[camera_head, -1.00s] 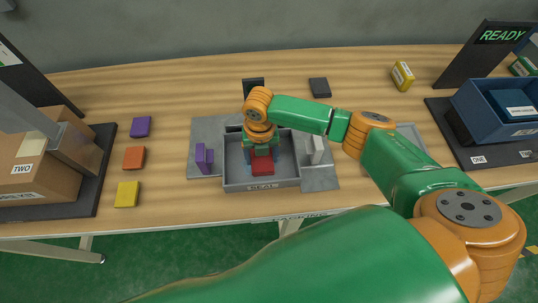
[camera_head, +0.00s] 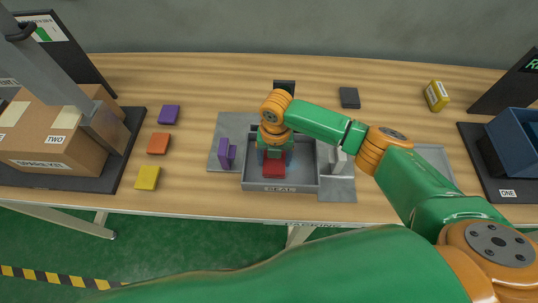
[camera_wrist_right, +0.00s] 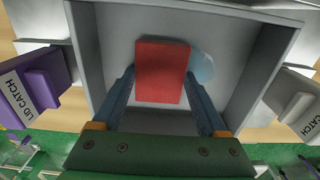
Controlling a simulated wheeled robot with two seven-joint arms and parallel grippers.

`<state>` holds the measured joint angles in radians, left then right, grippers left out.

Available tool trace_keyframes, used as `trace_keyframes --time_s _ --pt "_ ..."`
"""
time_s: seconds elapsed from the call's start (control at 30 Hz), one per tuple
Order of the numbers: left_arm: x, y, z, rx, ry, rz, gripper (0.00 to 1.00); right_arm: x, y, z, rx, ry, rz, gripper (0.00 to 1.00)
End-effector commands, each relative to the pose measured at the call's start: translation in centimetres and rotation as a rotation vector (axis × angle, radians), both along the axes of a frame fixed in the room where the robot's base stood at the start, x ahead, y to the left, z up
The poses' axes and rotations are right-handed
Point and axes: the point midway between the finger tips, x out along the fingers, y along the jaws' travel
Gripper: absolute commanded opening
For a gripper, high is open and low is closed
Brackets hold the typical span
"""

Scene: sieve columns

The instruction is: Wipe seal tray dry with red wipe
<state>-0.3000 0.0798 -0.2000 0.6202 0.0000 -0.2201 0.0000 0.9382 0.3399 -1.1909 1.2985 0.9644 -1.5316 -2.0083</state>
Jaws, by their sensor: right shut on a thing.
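The grey seal tray (camera_head: 311,182), labelled SEAL, sits on a grey mat in the middle of the table. My right gripper (camera_head: 274,161) reaches down into it and is shut on the red wipe (camera_head: 274,168). In the right wrist view, the red wipe (camera_wrist_right: 162,72) is between the two blue-grey fingers, over the tray floor. A pale blue wet patch (camera_wrist_right: 204,68) shows beside the wipe's right edge, partly hidden by it. Whether the wipe touches the floor is hard to tell. My left gripper is not in view.
A purple lid catch (camera_head: 227,153) stands left of the tray and a white one (camera_head: 339,160) right of it. Orange (camera_head: 158,144), yellow (camera_head: 147,178) and purple (camera_head: 169,115) pieces lie further left. A cardboard box (camera_head: 50,135) is far left, a blue bin (camera_head: 510,143) far right.

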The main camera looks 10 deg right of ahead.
Motion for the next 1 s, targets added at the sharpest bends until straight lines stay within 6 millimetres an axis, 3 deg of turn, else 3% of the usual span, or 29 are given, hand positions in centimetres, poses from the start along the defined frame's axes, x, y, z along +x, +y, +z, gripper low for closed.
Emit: trace_keyframes --time_s 0.7,1.0 --pt "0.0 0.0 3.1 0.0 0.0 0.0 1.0 -1.4 -4.8 0.1 -0.003 0.002 0.0 0.24" --pt "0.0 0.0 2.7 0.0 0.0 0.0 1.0 -1.2 -4.1 -0.1 0.0 0.0 0.002 0.24"
